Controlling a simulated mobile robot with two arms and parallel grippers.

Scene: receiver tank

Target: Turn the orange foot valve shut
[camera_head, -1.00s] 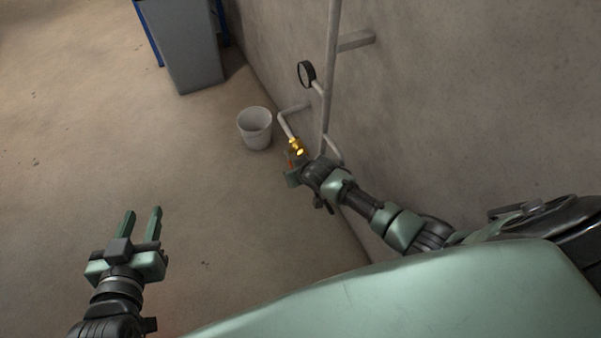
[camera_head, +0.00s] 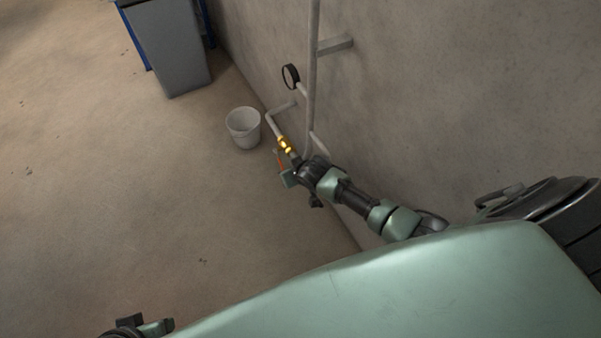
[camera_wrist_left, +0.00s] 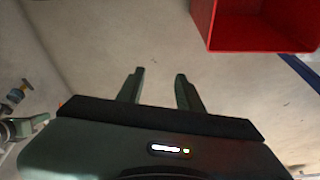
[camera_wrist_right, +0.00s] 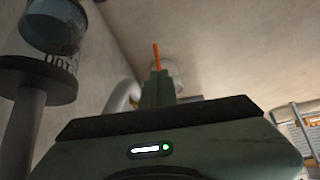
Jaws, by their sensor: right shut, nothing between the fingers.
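The brass foot valve (camera_head: 285,144) sits on a pale pipe low by the wall in the head view. Its orange handle (camera_head: 281,161) shows below it, beside my right gripper (camera_head: 282,170). In the right wrist view the orange handle (camera_wrist_right: 156,55) stands just past the tips of my right gripper (camera_wrist_right: 158,75). Those fingers are closed together with nothing between them; whether they touch the handle I cannot tell. My left gripper (camera_wrist_left: 160,78) is open and empty in the left wrist view. Only part of it shows at the head view's bottom edge.
A white bucket (camera_head: 243,127) stands on the floor left of the valve. A round gauge (camera_head: 291,76) and a vertical pipe (camera_head: 312,70) are at the wall. A red bin (camera_wrist_left: 255,25) shows in the left wrist view. The left floor is clear.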

